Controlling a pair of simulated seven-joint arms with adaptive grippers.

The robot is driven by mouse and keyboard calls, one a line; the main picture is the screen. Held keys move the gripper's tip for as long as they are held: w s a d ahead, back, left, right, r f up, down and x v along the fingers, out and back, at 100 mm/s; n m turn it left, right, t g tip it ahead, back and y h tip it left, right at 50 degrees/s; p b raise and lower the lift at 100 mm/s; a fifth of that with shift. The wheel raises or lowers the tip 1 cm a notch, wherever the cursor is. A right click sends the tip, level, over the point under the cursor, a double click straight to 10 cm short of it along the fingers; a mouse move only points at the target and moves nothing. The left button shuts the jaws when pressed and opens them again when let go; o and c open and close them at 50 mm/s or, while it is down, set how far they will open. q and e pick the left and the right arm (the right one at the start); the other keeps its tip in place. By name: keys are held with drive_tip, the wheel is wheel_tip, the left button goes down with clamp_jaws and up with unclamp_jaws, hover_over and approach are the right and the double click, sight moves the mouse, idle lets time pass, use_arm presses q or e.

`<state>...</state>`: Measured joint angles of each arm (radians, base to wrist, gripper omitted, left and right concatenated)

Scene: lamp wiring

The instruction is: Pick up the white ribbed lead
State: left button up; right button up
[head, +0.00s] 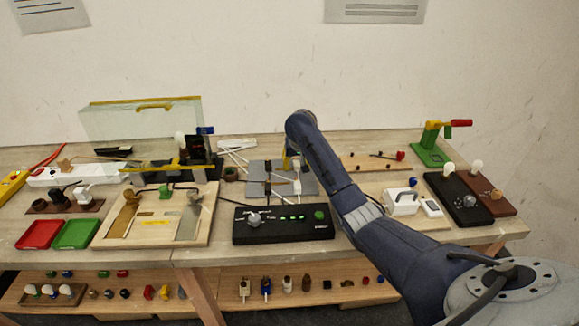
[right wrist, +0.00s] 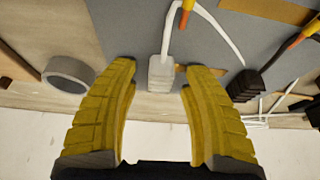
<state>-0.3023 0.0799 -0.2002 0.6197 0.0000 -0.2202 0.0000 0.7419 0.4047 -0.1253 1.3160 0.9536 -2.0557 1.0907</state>
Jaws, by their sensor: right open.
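The white ribbed lead (right wrist: 161,72) shows in the right wrist view as a white plug with a ribbed end, its pale cable curving away over a grey mat (right wrist: 205,45). An orange-tipped part crosses the cable near the top edge. My right gripper (right wrist: 164,68) is open, with its yellow fingers on either side of the plug and gaps on both sides. In the head view the right gripper (head: 288,162) is over the grey mat (head: 257,188), partly hidden by my arm. My left gripper is not in view.
A dark ribbed plug (right wrist: 245,84) lies right of the white one, and a grey ring (right wrist: 69,74) lies left. In the head view a black control box (head: 283,224) stands in front of the mat. A wooden tray (head: 155,238) is to the left.

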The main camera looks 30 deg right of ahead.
drive_tip(key=shift+c, duration=0.2)
clamp_jaws()
idle(0.4)
